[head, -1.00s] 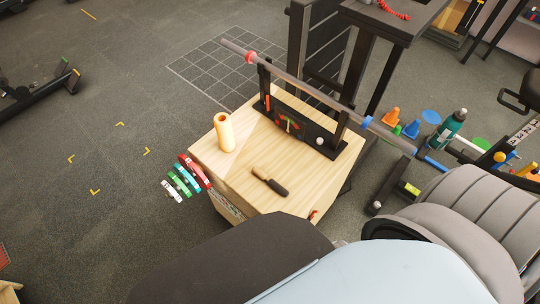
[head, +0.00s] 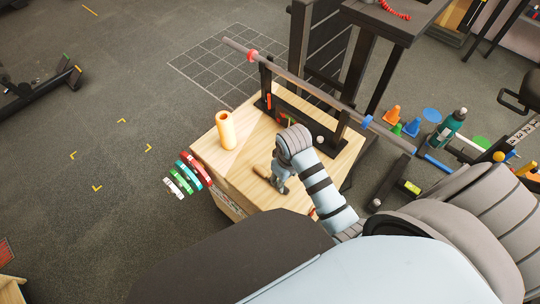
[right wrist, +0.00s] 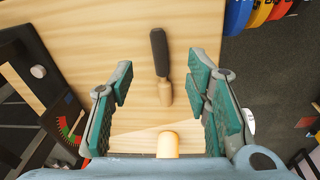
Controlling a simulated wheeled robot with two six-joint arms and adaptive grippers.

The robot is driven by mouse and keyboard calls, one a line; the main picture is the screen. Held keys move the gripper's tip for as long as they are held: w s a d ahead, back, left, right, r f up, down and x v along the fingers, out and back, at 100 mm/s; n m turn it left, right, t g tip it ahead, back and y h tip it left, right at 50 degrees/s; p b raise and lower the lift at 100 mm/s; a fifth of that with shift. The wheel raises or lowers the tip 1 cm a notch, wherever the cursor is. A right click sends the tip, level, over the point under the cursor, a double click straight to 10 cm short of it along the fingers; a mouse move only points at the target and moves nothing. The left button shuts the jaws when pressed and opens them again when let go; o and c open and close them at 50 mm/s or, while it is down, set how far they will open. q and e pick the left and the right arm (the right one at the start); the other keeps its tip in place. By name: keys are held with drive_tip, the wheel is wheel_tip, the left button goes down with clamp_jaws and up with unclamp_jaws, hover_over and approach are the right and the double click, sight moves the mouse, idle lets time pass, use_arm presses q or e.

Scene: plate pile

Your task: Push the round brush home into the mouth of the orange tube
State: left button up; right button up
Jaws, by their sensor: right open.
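The round brush (right wrist: 160,62) lies on the wooden box top, with a black part and a shorter tan part. In the head view only its tan end (head: 262,171) shows; my right gripper hides the rest. The orange tube (head: 226,131) stands upright on the box near its left corner, mouth up and open. Its end also shows at the bottom of the right wrist view (right wrist: 167,145). My right gripper (right wrist: 161,84) is open and empty, with its fingers apart on either side of the brush, above the box top. My left gripper is not in view.
A black stand (head: 337,142) at the back of the wooden box (head: 212,160) carries a long bar (head: 315,91). A dial shows low on it. Coloured discs (head: 186,172) stand at the box's left side. The box top around the tube is clear.

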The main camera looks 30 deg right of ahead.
wheel_tip(320, 180, up, 4)
drive_tip(key=n+g, duration=0.1)
hover_over(265, 172)
drive_tip(key=s, duration=0.1)
drive_tip(key=shift+y, duration=0.3)
drive_tip(key=f+b, duration=0.2)
drive_tip(key=f, duration=0.2)
drive_tip(key=f+b, duration=0.2)
drive_tip(key=f, duration=0.3)
drive_tip(key=f+b, duration=0.2)
drive_tip(key=f, duration=0.3)
drive_tip(key=shift+w+f+b, duration=0.1)
drive_tip(key=shift+w+b, duration=0.25)
drive_tip(key=shift+w, duration=0.05)
clamp_jaws()
